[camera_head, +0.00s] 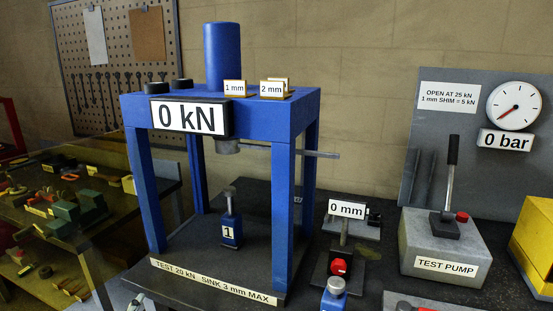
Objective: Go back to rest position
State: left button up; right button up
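Neither of my grippers can be made out in the head view. A small pale grey shape (136,304) cuts into the bottom edge at the left, and I cannot tell what it is. The blue press frame (282,205) stands upright on its dark base, with a display reading 0 kN (188,116). A small blue jack marked 1 (231,230) stands upright inside the frame, its top apart from the press ram (228,146).
A grey test pump (445,250) with an upright handle stands at the right, beside a yellow box (535,245). A 0 bar gauge (514,107) is behind. A red-knobbed device (339,267) stands right of the press. A cluttered tool bench (60,262) is at the left.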

pick_arm(q)
jog(key=s+d+f+n+g+h, duration=0.1)
jog(key=s+d+f+n+g, duration=0.1)
jog(key=s+f+g, duration=0.65)
jog(key=s+d+f+n+g+h, duration=0.15)
jog(key=s+f+g, duration=0.25)
jog(key=s+f, duration=0.95)
notch_tip(320, 180, down, 24)
jog(key=s+g, duration=0.1)
jog(key=s, duration=0.2)
jog(key=s+a+f+g, duration=0.1)
jog(key=s+a+f, duration=0.1)
jog(key=s+f, duration=1.4)
jog(key=shift+s+a+f, duration=0.2)
jog(key=shift+s+a, duration=0.05)
jog(key=shift+s, duration=0.15)
